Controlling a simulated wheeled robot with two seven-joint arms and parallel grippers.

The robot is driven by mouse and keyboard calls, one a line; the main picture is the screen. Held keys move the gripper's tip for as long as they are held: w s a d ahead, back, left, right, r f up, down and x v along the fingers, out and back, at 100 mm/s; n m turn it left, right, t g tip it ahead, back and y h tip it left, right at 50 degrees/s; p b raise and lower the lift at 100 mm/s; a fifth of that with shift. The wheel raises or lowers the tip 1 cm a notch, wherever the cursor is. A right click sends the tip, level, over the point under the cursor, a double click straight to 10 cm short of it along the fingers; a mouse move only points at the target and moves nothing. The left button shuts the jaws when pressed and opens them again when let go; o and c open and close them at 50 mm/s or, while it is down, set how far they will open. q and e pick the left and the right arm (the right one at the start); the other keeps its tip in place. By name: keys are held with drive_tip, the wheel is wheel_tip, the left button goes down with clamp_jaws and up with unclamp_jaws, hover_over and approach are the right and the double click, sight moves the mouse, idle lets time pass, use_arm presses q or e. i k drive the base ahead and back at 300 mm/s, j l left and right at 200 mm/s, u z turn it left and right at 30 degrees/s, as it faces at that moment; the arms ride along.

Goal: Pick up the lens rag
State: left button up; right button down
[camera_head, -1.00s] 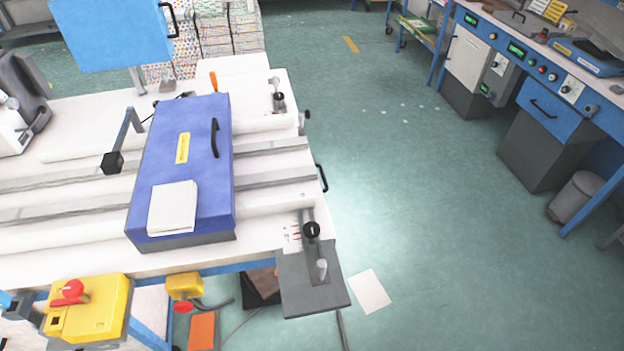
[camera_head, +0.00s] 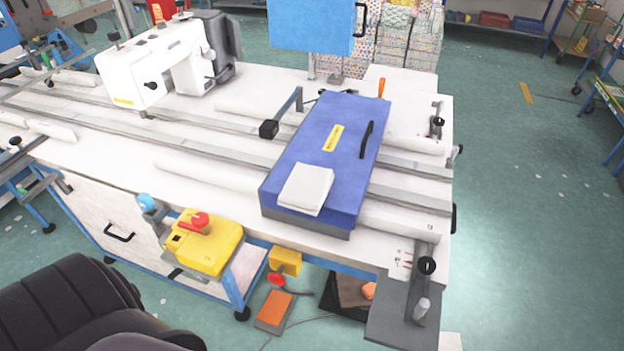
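A white folded cloth, which looks like the lens rag (camera_head: 306,187), lies flat on the near end of a blue box-shaped cover (camera_head: 335,160) on the sewing table. The cover has a black handle and a yellow label. Neither of my grippers shows in the head view, so nothing is seen touching the cloth.
A white sewing machine (camera_head: 160,62) stands at the table's back left. A yellow switch box (camera_head: 205,243) with a red knob is at the front edge. A dark chair (camera_head: 75,308) is at the lower left. Open floor (camera_head: 520,210) lies to the right.

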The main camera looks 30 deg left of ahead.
sight(306, 188)
drive_tip(key=i+l, duration=0.15)
drive_tip(key=l, duration=0.2)
drive_tip(key=l+u, duration=0.15)
drive_tip(key=u, duration=0.25)
drive_tip(key=l+u, duration=0.2)
drive_tip(key=u, duration=0.2)
drive_tip(key=l+u, duration=0.15)
drive_tip(key=u, duration=0.7)
drive_tip(key=i+l, duration=0.05)
